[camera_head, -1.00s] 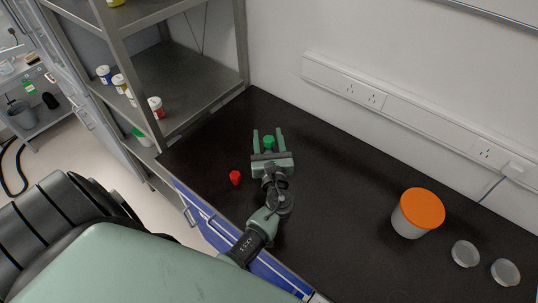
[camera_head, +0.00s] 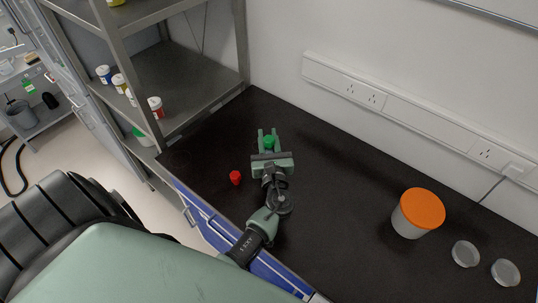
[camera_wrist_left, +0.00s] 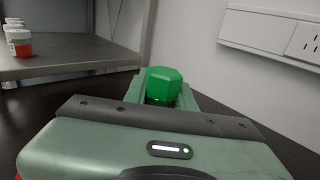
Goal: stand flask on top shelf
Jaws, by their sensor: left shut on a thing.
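A flask with a green cap (camera_head: 269,142) stands on the black bench, and only its cap shows clearly. My left gripper (camera_head: 268,139) is shut on it, with a finger on each side just below the cap. In the left wrist view the green faceted cap (camera_wrist_left: 164,84) sits between the fingers, and the body below is hidden by my gripper. The metal shelf rack (camera_head: 185,88) stands at the left end of the bench, and only part of its upper shelf (camera_head: 150,12) shows. My right gripper is not in view.
A small red object (camera_head: 235,177) lies left of my left gripper. A tub with an orange lid (camera_head: 418,212) and two clear round dishes (camera_head: 465,254) stand at the right. Several small jars (camera_head: 156,107) stand on the rack's visible middle shelf. The bench's middle is clear.

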